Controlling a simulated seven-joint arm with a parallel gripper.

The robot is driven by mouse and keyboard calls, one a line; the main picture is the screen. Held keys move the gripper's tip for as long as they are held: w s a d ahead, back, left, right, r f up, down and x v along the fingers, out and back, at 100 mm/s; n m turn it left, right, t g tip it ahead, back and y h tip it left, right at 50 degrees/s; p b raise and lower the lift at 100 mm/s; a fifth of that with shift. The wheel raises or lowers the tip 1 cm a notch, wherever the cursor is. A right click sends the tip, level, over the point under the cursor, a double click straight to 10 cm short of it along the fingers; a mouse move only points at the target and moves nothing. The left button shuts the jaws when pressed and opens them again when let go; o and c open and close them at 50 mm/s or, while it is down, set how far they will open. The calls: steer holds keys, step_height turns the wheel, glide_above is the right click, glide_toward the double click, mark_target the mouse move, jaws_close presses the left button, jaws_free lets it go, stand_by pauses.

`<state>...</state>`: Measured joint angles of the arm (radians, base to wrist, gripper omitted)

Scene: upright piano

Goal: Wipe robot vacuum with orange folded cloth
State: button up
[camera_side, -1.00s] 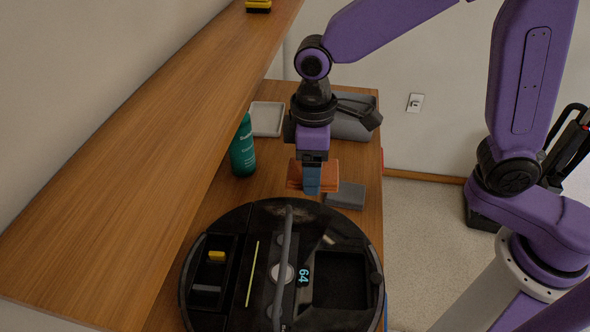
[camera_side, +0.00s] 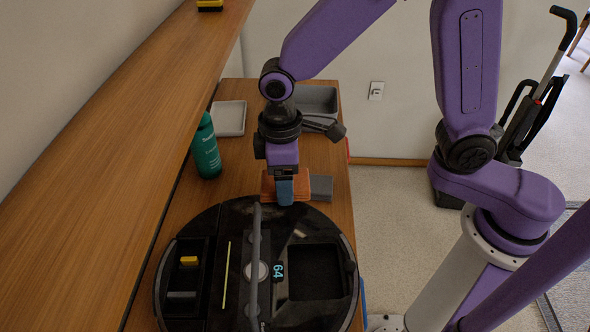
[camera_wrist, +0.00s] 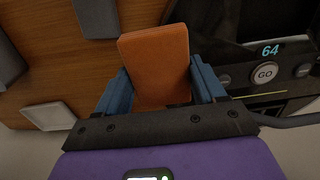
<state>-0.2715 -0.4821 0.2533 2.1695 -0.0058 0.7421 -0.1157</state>
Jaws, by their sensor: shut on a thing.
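The robot vacuum (camera_side: 190,228) is a large black disc on the wooden surface, with a "64" display and a GO button; part of it shows in the wrist view (camera_wrist: 224,22). The orange folded cloth (camera_side: 267,186) is held at the vacuum's far edge. My gripper (camera_side: 287,192) points down with its blue fingers shut on the cloth, which stands out between them in the wrist view (camera_wrist: 155,62). I cannot tell whether the cloth touches the vacuum. My fingers hide part of the cloth in the side view.
A grey block (camera_side: 321,188) lies just right of the cloth. A teal bottle (camera_side: 206,150) stands to the left. A pale tray (camera_side: 229,118) and a grey bin (camera_side: 317,99) are at the back. A long wooden ledge (camera_side: 110,150) runs along the left.

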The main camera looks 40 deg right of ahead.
mark_target(261, 181)
steer(key=shift+w+a+f, duration=0.5)
steer(key=shift+w+a, duration=0.15)
steer(key=shift+a, duration=0.15)
steer(key=shift+w+a+f, duration=0.5)
steer(key=shift+w+a, duration=0.1)
steer(key=shift+a, duration=0.15)
steer(key=shift+f, duration=0.5)
stand_by(0.5)
steer(key=shift+w+a+r, duration=0.1)
steer(key=shift+w+a, duration=0.6)
steer(key=shift+a, duration=0.15)
steer(key=shift+s+d, duration=0.7)
steer(key=shift+d, duration=0.15)
steer(key=shift+w+a, duration=0.1)
